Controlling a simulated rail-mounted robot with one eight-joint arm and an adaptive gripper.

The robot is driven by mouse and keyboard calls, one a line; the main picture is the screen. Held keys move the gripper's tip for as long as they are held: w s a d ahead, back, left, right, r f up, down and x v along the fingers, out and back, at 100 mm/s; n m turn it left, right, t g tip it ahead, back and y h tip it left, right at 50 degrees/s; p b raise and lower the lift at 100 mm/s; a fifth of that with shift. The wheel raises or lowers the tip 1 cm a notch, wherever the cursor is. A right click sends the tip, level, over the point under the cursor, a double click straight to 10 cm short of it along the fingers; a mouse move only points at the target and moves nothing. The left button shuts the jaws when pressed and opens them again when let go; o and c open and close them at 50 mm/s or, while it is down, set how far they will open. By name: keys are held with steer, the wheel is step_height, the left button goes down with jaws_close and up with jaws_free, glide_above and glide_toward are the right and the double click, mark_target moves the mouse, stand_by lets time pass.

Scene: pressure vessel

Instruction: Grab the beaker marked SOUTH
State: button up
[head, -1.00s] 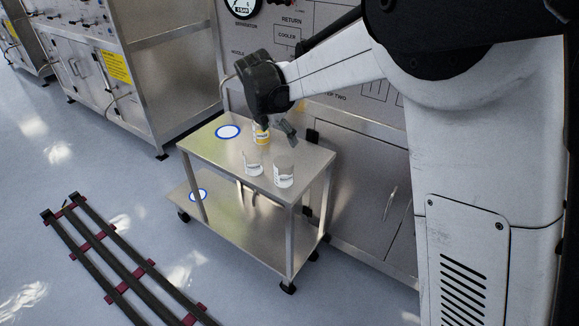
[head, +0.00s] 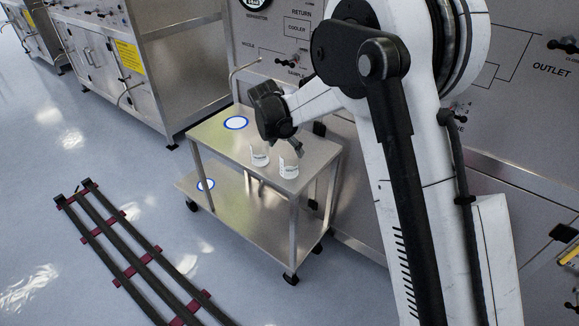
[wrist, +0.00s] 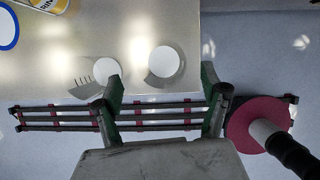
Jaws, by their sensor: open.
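Two clear beakers with white contents stand on the metal cart's top (head: 215,143). The left beaker (head: 259,158) and right beaker (head: 289,170) carry small dark print that I cannot read, so I cannot tell which is marked SOUTH. They also show from above in the wrist view, the left one (wrist: 106,72) and the right one (wrist: 165,64). My gripper (head: 291,143) is open and empty, above and close to the beakers. In the wrist view my gripper's fingers (wrist: 160,80) spread either side of the right beaker in the picture; contact does not show.
A yellow-labelled container (wrist: 48,4) stands on the cart, hidden in the head view. A panelled cabinet stands behind. Dark floor rails (head: 125,250) run at the left.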

mark_target(290, 154)
steer(key=x, duration=0.5)
steer(key=shift+d, duration=0.2)
steer(key=shift+c, duration=0.2)
steer(key=c, duration=1.4)
